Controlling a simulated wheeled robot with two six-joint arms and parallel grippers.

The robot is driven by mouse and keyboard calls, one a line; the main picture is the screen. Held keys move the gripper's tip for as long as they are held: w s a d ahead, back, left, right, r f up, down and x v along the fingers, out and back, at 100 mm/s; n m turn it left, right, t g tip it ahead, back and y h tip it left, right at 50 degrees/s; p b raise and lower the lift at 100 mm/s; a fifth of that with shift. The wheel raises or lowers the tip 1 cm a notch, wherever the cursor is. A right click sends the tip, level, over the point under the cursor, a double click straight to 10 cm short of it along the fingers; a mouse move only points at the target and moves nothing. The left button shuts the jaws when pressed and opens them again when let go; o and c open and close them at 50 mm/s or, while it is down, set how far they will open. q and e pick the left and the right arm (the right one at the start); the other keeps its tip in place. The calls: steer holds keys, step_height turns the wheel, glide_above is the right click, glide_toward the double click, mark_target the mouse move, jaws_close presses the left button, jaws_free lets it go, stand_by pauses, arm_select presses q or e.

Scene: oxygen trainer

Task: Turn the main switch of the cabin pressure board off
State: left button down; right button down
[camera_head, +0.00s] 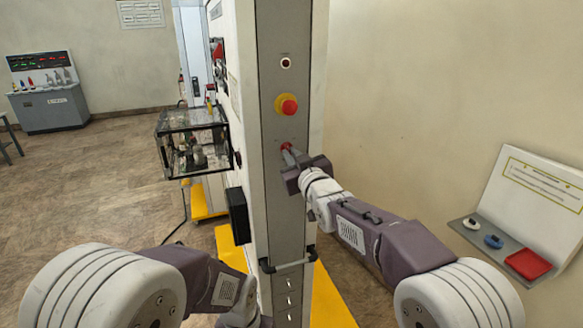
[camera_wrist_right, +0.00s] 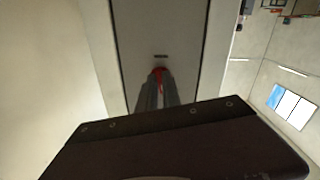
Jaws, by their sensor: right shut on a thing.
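The main switch (camera_head: 286,147) is a small red knob on the grey end panel (camera_head: 283,225) of the tall board, below a red emergency button on a yellow base (camera_head: 287,105). My right gripper (camera_head: 290,157) reaches it from the lower right and is shut on it. In the right wrist view the red switch (camera_wrist_right: 158,72) shows at the tips of the grey fingers (camera_wrist_right: 156,85), under a small dark label. The fingers hide most of it, so its turned position cannot be told. My left arm comes in at the lower left; its gripper's fingertips are not visible.
A handle (camera_head: 288,265) sticks out low on the panel, above several small toggles. A clear box (camera_head: 190,140) juts from the board's left side. A wall shelf (camera_head: 500,250) with small items is at the right. Yellow floor plates (camera_head: 330,300) lie at the base.

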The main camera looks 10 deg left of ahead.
steer(key=shift+d+r+n+b, duration=0.1)
steer(key=shift+n+b, duration=2.3)
steer(key=shift+n, duration=0.7)
steer(key=shift+r, duration=0.15)
steer(key=c, duration=1.6)
jaws_free()
steer(key=shift+o, duration=0.4)
steer(key=shift+w, duration=0.15)
steer(key=shift+f, duration=0.2)
